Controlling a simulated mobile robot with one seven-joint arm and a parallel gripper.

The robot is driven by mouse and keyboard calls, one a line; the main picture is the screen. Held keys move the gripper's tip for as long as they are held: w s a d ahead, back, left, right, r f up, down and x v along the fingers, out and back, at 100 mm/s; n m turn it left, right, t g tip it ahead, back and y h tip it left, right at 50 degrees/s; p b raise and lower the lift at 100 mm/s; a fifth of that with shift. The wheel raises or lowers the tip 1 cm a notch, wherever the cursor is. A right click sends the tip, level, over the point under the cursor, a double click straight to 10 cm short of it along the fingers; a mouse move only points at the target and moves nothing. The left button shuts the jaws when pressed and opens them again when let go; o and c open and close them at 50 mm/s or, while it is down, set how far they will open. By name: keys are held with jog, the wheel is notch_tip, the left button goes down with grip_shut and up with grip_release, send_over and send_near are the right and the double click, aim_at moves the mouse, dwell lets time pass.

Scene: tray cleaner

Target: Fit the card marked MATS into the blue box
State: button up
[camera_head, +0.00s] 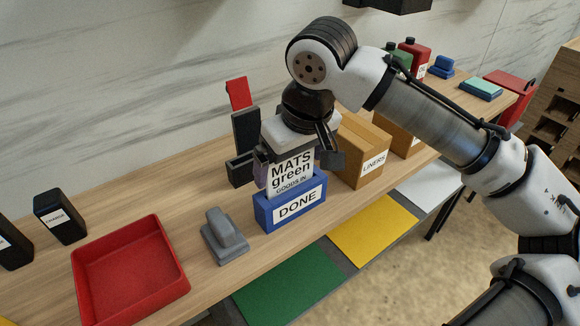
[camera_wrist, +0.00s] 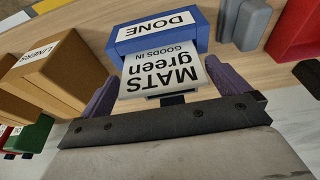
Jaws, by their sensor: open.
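The white card marked "MATS green GOODS IN" (camera_head: 290,174) stands upright with its lower edge in the blue box labelled DONE (camera_head: 291,207). In the wrist view the card (camera_wrist: 162,72) projects from the opening of the blue box (camera_wrist: 199,30). My gripper (camera_head: 283,160) is above the box at the card's upper end. In the wrist view its purple fingers (camera_wrist: 164,85) are spread wide, one on each side of the card, with gaps between them and its edges. The card's lowest part is hidden inside the box.
A grey block-like object (camera_head: 225,236) and a red tray (camera_head: 131,268) are left of the box. A cardboard LINERS box (camera_head: 361,153) stands close on the right. A dark holder with a red card (camera_head: 243,137) is behind. The table's front edge is close.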

jog(key=v, duration=0.9)
jog(key=shift+r+b, duration=0.35)
jog(key=shift+r, duration=0.05)
jog(key=shift+s, duration=0.15)
